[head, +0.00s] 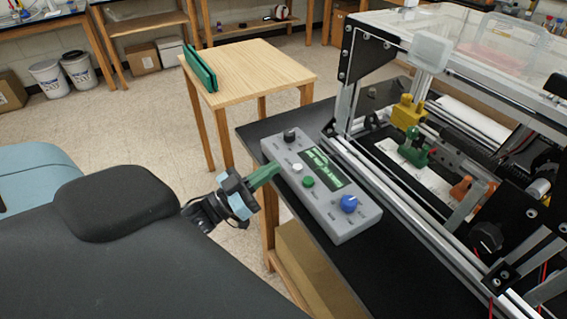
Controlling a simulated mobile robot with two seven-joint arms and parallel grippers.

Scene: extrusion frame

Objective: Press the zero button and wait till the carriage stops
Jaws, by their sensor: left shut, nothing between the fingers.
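A grey control box (329,222) lies on the black table beside the machine. It has a lit green display (325,166), a black knob (291,134), a white button (297,168), a green button (308,181) and a blue knob (348,204). Its labels are too small to read. My left gripper (271,172) is shut and empty, its green fingertips at the box's left edge near the white button; I cannot tell whether they touch. Inside the extrusion frame (385,197) sit yellow (407,112), green (414,152) and orange (461,188) parts; which is the carriage is unclear. My right gripper is not in view.
The black table (262,130) has a bare strip around the box. A small wooden table (255,70) with a green rack (199,68) stands behind it. The frame's rails rise close on the right. Benches, bins and boxes line the far wall.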

